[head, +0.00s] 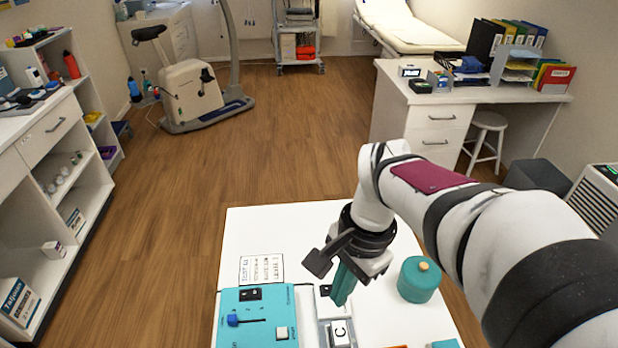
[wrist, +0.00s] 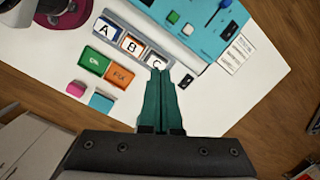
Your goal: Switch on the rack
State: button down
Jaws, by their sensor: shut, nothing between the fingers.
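A grey rack (wrist: 133,62) holds tiles lettered A (wrist: 105,29), B and C (wrist: 154,63) in a row; in the head view its C tile (head: 340,333) shows at the front. A small black switch (wrist: 186,80) sits just past the rack's C end; its position is too small to read. My gripper (head: 339,297) is shut and empty, with teal fingers pointing down over that end. In the wrist view my fingertips (wrist: 160,72) appear beside the C tile, between it and the switch. I cannot tell whether they touch anything.
A teal panel (head: 265,312) with a black rocker switch (head: 250,294), a blue lever (head: 233,320) and a white button lies left of the rack. A printed card (head: 262,268) lies behind it. A teal canister (head: 418,282) stands right. Green (wrist: 96,62) and orange (wrist: 120,77) pieces lie beside the rack.

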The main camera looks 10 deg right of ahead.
aim_at(326, 288)
jog(key=w+d+f+m, duration=0.1)
jog(key=w+f+m, duration=0.1)
jog(key=w, duration=0.5)
jog(key=w+d+f+m, duration=0.2)
jog(key=w+f+m, duration=0.1)
jog(key=w, duration=0.3)
jog(key=shift+w+f+m, duration=0.3)
jog(key=shift+w+m, duration=0.1)
jog(key=shift+m, duration=0.2)
jog(key=f, duration=0.4)
jog(key=a+f, duration=0.1)
jog(key=f, duration=0.4)
jog(key=a+f, duration=0.1)
jog(key=f, duration=0.4)
jog(key=shift+a+f, duration=0.1)
jog(key=shift+f, duration=0.05)
